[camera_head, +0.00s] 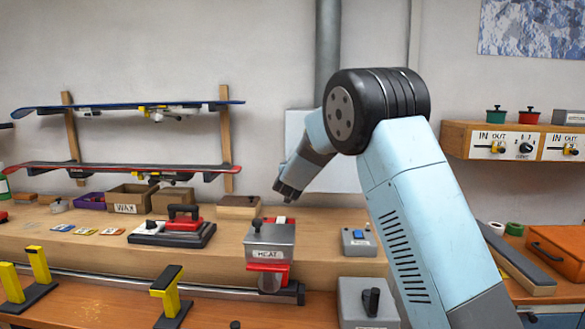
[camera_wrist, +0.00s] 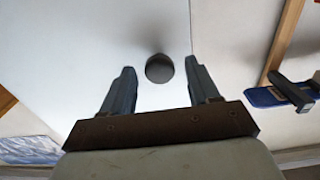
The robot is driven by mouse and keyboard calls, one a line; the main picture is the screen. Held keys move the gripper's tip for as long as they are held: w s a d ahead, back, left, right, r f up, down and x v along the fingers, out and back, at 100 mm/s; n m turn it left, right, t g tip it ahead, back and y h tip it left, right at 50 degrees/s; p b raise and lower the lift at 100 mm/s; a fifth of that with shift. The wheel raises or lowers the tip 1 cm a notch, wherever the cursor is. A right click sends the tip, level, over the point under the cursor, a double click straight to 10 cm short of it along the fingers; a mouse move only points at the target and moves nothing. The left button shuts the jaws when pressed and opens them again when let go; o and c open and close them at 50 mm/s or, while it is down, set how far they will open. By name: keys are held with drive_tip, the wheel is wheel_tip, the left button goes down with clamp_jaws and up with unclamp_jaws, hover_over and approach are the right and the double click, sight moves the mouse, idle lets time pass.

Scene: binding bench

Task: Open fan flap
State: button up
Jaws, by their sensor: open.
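A pale grey-blue box (camera_head: 342,178) is on the back wall under a grey vertical duct (camera_head: 327,45); my arm hides much of its front. In the wrist view a flat pale panel (camera_wrist: 60,60) fills most of the picture, which I take to be the fan flap's face. A dark round knob (camera_wrist: 159,68) stands on it. My gripper (camera_wrist: 160,75) is open, with one finger on each side of the knob and gaps on both sides. Depth to the knob is unclear. In the head view my gripper (camera_head: 284,191) is in front of the box's lower left.
Below stand a HEAT unit (camera_head: 270,240), a waxing iron (camera_head: 184,218) and a blue-topped switch box (camera_head: 358,242). Skis hang on a wooden rack (camera_head: 228,150) at left. A shelf with IN/OUT dials (camera_head: 458,138) is at right.

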clamp_jaws()
idle(0.6)
